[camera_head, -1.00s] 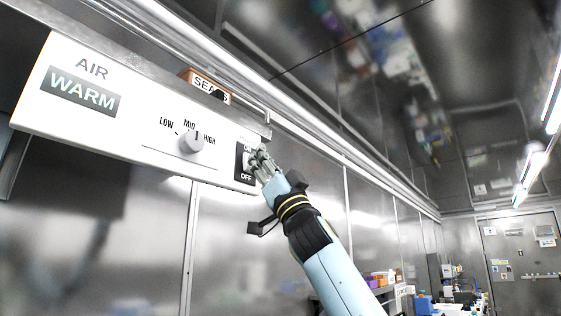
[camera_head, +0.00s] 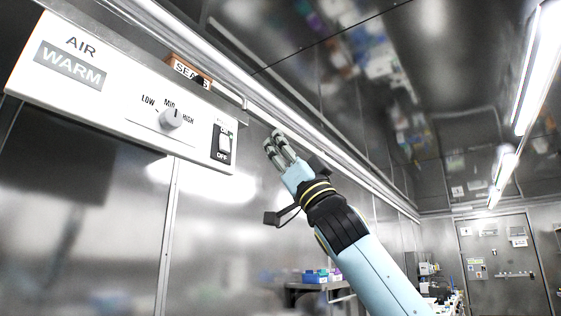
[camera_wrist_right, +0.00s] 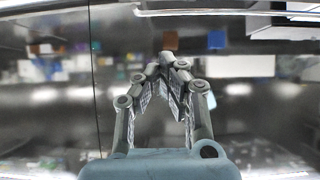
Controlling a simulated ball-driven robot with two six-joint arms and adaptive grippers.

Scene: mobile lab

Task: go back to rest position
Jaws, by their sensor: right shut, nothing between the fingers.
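My right gripper (camera_head: 279,148) is in the middle of the head view, held up in front of the steel wall. It is apart from the white control panel, to the right of its power switch. In the right wrist view my right gripper (camera_wrist_right: 168,62) shows its fingers drawn together at the tips with nothing between them. My left gripper is not in view.
The white control panel (camera_head: 120,112) has a lit WARM sign (camera_head: 70,65), a LOW-MID-HIGH knob (camera_head: 170,118) and a power switch (camera_head: 224,142). A shelf with blue boxes (camera_head: 317,277) is below the gripper. A door (camera_head: 500,255) stands far right.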

